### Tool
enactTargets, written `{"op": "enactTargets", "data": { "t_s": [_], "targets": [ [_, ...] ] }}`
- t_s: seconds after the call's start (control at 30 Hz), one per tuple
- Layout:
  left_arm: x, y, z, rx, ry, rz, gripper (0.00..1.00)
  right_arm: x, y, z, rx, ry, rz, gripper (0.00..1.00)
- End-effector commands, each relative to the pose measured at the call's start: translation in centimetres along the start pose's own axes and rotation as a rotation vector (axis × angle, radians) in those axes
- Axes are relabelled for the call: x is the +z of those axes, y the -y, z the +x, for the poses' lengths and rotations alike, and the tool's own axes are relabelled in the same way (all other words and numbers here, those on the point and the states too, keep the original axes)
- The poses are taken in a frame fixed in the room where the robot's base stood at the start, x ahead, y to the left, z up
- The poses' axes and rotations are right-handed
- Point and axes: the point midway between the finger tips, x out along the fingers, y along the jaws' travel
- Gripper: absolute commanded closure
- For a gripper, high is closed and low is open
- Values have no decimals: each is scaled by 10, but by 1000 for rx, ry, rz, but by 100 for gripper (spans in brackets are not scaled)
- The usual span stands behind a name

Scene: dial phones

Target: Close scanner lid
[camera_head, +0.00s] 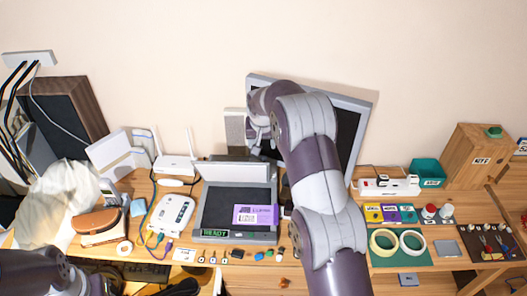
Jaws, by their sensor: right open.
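The scanner (212,236) sits on the desk near the middle, with a dark bed and a green READY label at its front. A purple and white card (255,215) lies on the right front part of the bed. The scanner lid (236,173) stands raised at the back edge of the bed as a pale panel. My right gripper (256,146) is open, behind and above the lid's right part; it is small and partly hidden by my own right arm. Whether it touches the lid cannot be told. My left gripper is out of view; only part of the left arm shows at bottom left.
A monitor (352,125) stands behind my right arm. A white router (176,163) and a white phone-like device (172,214) with cables are left of the scanner. Tape rolls (383,242) lie on a green mat to the right. Small items lie along the front edge.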

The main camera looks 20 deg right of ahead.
Motion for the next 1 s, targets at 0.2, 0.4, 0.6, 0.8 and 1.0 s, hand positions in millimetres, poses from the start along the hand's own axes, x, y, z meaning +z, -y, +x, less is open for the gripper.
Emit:
{"op": "enactTargets", "data": {
  "t_s": [0.2, 0.4, 0.6, 0.8, 1.0],
  "targets": [
    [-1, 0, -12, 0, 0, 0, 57, -11, 0, 14, 4, -13, 22, 49],
    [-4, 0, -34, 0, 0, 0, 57, -11, 0, 59, 4, -12, 21, 49],
    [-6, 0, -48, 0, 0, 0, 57, -11, -1, 100, 3, -14, 21, 49],
    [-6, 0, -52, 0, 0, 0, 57, -12, 0, 121, 2, -17, 20, 49],
    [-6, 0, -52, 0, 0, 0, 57, -11, 0, 125, 2, -16, 20, 49]
  ]
}}
